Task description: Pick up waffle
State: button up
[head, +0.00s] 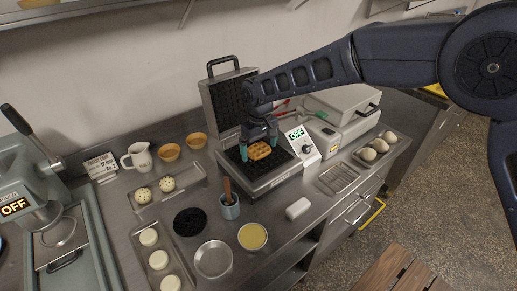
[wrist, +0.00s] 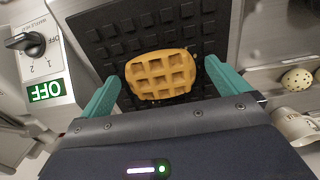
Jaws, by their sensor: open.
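A golden-brown waffle (head: 259,150) lies on the dark lower plate of the open waffle iron (head: 270,181) in the head view. My gripper (head: 259,153) is right above it, with teal fingers spread. In the wrist view the waffle (wrist: 161,75) lies on the gridded black plate (wrist: 108,32), between and a little beyond the two teal fingertips (wrist: 163,72). The fingers are open, one on each side, and show gaps to the waffle. The iron's lid stands raised behind my gripper. The control box (head: 303,141) reads OFF.
Left of the iron are a tray with two dotted balls (head: 167,184), orange bowls (head: 169,152) and a white jug (head: 137,157). A utensil cup (head: 230,207) stands in front. A wire rack (head: 338,178) and a tray of rolls (head: 368,154) are at right.

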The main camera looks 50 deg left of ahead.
jog(key=c, duration=1)
jog(key=shift+r, duration=0.15)
